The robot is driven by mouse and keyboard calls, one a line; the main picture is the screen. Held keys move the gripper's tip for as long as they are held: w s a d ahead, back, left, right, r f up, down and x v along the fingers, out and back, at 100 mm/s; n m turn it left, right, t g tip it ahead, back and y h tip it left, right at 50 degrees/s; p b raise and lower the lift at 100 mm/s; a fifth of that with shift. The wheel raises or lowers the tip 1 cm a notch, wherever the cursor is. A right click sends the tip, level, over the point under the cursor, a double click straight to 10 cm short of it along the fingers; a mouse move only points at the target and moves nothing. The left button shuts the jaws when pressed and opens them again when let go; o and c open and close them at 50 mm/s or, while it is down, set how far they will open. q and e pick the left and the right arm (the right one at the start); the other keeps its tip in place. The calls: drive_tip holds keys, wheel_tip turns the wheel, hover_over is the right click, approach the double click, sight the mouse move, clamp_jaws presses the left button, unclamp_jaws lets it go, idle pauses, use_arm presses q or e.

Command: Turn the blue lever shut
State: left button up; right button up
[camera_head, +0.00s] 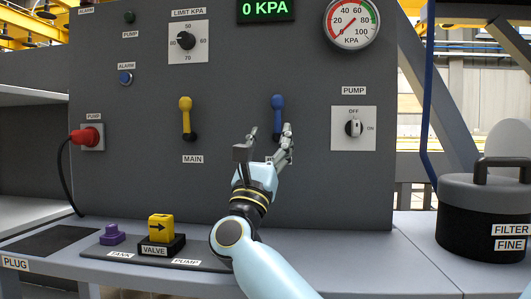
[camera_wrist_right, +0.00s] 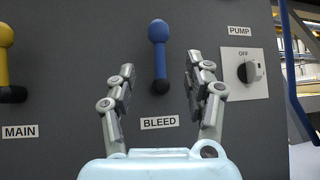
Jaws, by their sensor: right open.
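The blue lever (camera_head: 278,113) stands upright on the grey panel, its round knob at the top. In the right wrist view the blue lever (camera_wrist_right: 159,52) shows whole above the BLEED label (camera_wrist_right: 159,122), with a black pivot at its lower end. My right gripper (camera_head: 269,131) is open and empty in front of the panel, just below the lever's knob in the head view. In the right wrist view its two fingers (camera_wrist_right: 160,75) appear on either side of the lever, with clear gaps. Contact is not visible. My left gripper is not in view.
A yellow MAIN lever (camera_head: 186,117) is left of the blue one. A PUMP knob (camera_head: 354,128) on a white plate is to the right. A yellow valve block (camera_head: 160,228) and purple piece (camera_head: 112,235) sit on the ledge; a black-and-grey filter canister (camera_head: 485,215) stands right.

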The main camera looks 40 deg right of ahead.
drive_tip(key=shift+v, duration=2.15)
